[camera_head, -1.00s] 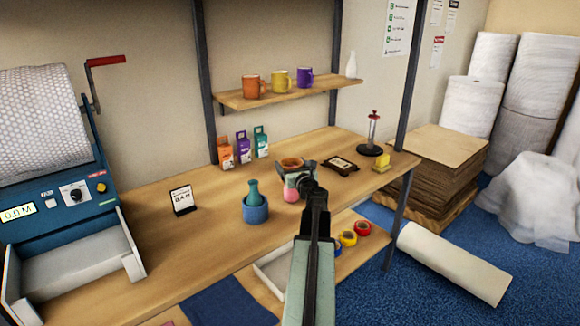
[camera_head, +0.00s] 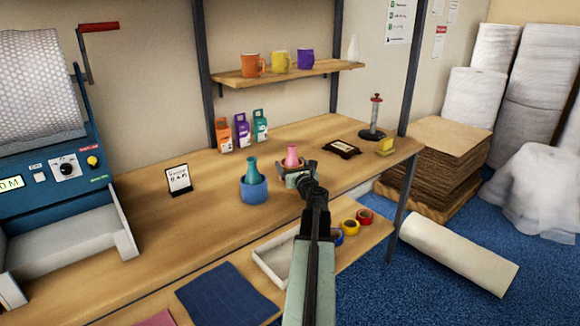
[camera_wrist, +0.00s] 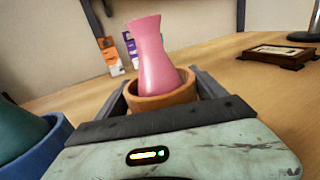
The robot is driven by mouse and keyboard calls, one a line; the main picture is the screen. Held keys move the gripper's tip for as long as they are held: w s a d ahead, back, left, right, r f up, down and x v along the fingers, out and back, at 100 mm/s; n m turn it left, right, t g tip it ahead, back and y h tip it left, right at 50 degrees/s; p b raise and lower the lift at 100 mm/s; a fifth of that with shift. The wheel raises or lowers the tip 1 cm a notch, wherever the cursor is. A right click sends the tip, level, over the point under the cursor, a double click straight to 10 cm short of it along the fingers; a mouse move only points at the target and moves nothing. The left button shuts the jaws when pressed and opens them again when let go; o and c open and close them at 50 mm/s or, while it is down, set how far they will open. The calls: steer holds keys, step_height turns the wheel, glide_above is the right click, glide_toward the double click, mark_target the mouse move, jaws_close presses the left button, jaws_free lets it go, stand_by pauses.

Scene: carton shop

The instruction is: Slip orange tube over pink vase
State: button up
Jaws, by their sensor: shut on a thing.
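The pink vase (camera_head: 292,153) stands upright on the wooden bench, and its flared neck also shows in the wrist view (camera_wrist: 152,55). The orange tube (camera_wrist: 180,98) is around the vase's lower part, with the neck rising out of its top. The tube shows in the head view (camera_head: 289,168), partly behind my gripper (camera_head: 298,174). My gripper is shut on the tube, with one dark jaw on each side of it in the wrist view. The tube's lower edge is hidden, so I cannot tell whether it touches the bench.
A teal vase (camera_head: 253,172) inside a blue tube (camera_head: 253,190) stands close to the left. A dark wooden plaque (camera_head: 343,148) lies to the right. Small boxes (camera_head: 241,131) stand behind, and a small sign (camera_head: 179,180) further left. The bench in front is clear.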

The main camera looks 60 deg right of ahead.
steer(key=o, duration=1.3)
steer(key=shift+c, duration=0.2)
step_height(320, 180, up, 10)
steer(key=p, duration=1)
